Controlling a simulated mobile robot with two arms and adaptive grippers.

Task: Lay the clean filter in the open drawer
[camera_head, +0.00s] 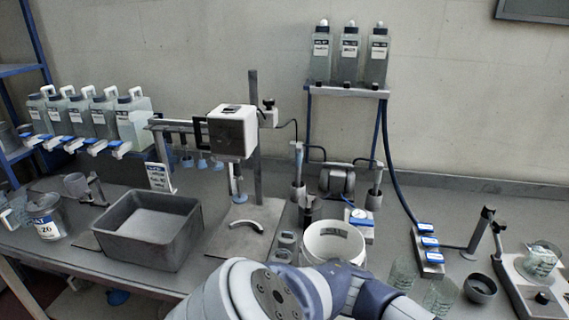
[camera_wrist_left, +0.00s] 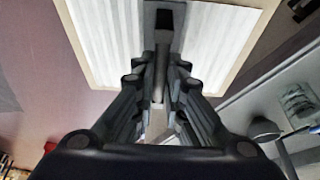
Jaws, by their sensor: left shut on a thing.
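The filter (camera_wrist_left: 220,35) is a white pleated panel with a thin beige frame, at the top of the left wrist view. A grey strip with a dark patch (camera_wrist_left: 170,18) runs over its middle. My left gripper (camera_wrist_left: 160,60) is shut on the filter, its fingers in front of the panel's middle; they hide the exact grip. The head view shows neither the filter nor the left gripper, only a white and blue arm of mine at the bottom. I cannot make out the open drawer in either view. My right gripper is not in view.
The bench holds a grey tub (camera_head: 115,258), a stand with a white box (camera_head: 232,132), a white bucket (camera_head: 335,243) and glass beakers (camera_head: 440,296). Bottles stand on a rack (camera_head: 347,91) at the back. A bench edge with a glass (camera_wrist_left: 298,102) shows at right in the wrist view.

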